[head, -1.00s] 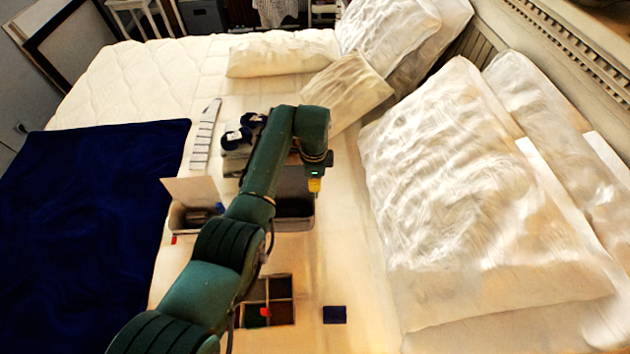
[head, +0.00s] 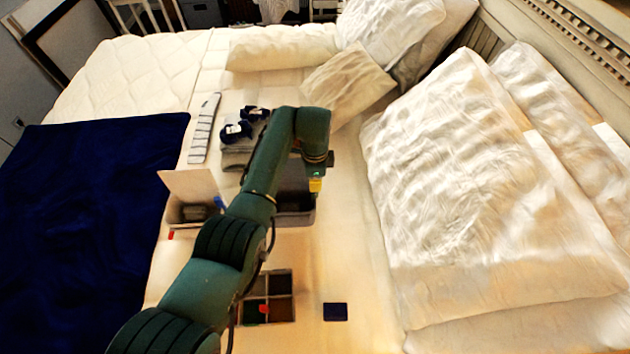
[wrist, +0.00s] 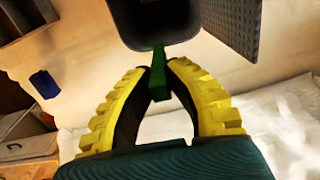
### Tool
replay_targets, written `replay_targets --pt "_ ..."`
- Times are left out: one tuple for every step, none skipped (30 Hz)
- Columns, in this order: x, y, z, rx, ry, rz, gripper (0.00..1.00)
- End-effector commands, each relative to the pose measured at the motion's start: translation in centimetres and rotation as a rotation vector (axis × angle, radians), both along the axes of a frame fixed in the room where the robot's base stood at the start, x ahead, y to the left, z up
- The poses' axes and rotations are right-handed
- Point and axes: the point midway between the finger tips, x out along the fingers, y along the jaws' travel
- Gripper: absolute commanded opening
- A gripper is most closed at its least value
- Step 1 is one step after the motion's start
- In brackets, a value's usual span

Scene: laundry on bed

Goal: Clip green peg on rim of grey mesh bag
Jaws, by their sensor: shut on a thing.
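My gripper (wrist: 158,85) has yellow ribbed fingers and is shut on a green peg (wrist: 158,78) in the wrist view. The peg's far end overlaps the near rim of a dark grey open container (wrist: 155,22); I cannot tell whether it touches or grips the rim. A grey perforated mesh surface (wrist: 234,22) lies right of that container, apart from the peg; I cannot tell which of the two is the grey mesh bag. In the head view my gripper (head: 316,184) hangs beside the grey container (head: 297,218), partly covering it; the peg cannot be made out there.
A divided tray (head: 282,297) and a small navy item (head: 335,312) lie nearer me. A lidded box (head: 188,186) stands left, beside a navy blanket (head: 80,215). Navy rolled items (head: 237,131) lie behind. Large pillows (head: 480,190) fill the right; a bare bed strip separates them from the container.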

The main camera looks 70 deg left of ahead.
Motion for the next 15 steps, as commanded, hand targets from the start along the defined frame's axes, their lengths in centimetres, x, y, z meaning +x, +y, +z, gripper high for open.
replay_targets --pt "0.00 0.00 0.00 0.000 0.000 0.000 0.00" --pt "0.00 0.00 0.00 0.000 0.000 0.000 0.00" --pt "0.00 0.00 0.00 0.000 0.000 0.000 0.00" --pt "0.00 0.00 0.00 0.000 0.000 0.000 0.00" --pt "0.00 0.00 -0.01 0.000 0.000 0.000 0.00" --pt "0.00 0.00 -0.04 0.000 0.000 0.000 0.00" --pt "0.00 0.00 -0.09 0.000 0.000 0.000 0.00" --pt "0.00 0.00 -0.14 0.000 0.000 0.000 0.00" --pt "0.00 0.00 -0.24 0.000 0.000 0.000 0.00" --pt "0.00 0.00 -0.32 0.000 0.000 0.000 0.00" --pt "0.00 0.00 -0.41 0.000 0.000 0.000 0.00" --pt "0.00 0.00 -0.52 0.000 0.000 0.000 0.00" --pt "0.00 0.01 -0.59 0.000 0.000 0.000 0.00" --pt "0.00 0.01 -0.67 0.000 0.000 0.000 0.00" --pt "0.00 0.01 -0.77 0.000 0.000 0.000 0.00"
